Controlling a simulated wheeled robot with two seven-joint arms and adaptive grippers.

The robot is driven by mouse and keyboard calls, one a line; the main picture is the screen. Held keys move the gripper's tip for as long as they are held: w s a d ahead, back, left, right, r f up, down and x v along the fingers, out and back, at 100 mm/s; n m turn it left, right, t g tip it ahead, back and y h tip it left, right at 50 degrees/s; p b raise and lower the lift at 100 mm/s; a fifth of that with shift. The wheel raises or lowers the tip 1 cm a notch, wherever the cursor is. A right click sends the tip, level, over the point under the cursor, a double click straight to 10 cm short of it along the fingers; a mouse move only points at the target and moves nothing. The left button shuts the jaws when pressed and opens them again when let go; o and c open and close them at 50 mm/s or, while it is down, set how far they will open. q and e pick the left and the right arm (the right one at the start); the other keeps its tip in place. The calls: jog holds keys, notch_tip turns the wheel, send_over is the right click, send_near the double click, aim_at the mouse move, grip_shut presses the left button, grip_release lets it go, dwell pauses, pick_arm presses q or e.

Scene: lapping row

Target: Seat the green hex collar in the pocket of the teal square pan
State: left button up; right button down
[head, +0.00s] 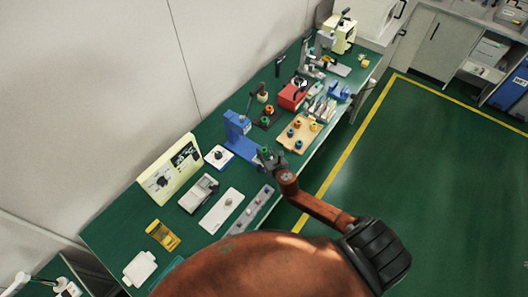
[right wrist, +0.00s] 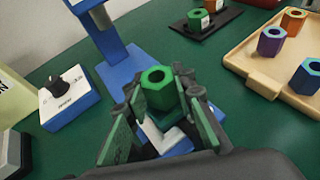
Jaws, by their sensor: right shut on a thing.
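The green hex collar (right wrist: 157,90) is upright between the fingers of my right gripper (right wrist: 163,118) in the right wrist view, its round hole facing up. That gripper is shut on it. In the head view the right gripper (head: 268,158) holds the collar (head: 266,149) beside the front of the blue stand. My left gripper is out of view.
The blue stand (head: 237,130) rises close to the right gripper. A tan tray (right wrist: 262,82) with several coloured hex collars lies to the right. Instruments and plates line the near table.

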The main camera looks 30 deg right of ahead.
pick_arm(q)
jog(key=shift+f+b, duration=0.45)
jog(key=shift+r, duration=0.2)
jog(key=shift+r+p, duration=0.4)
jog(key=shift+p, duration=0.15)
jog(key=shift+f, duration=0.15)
dwell(2.3)
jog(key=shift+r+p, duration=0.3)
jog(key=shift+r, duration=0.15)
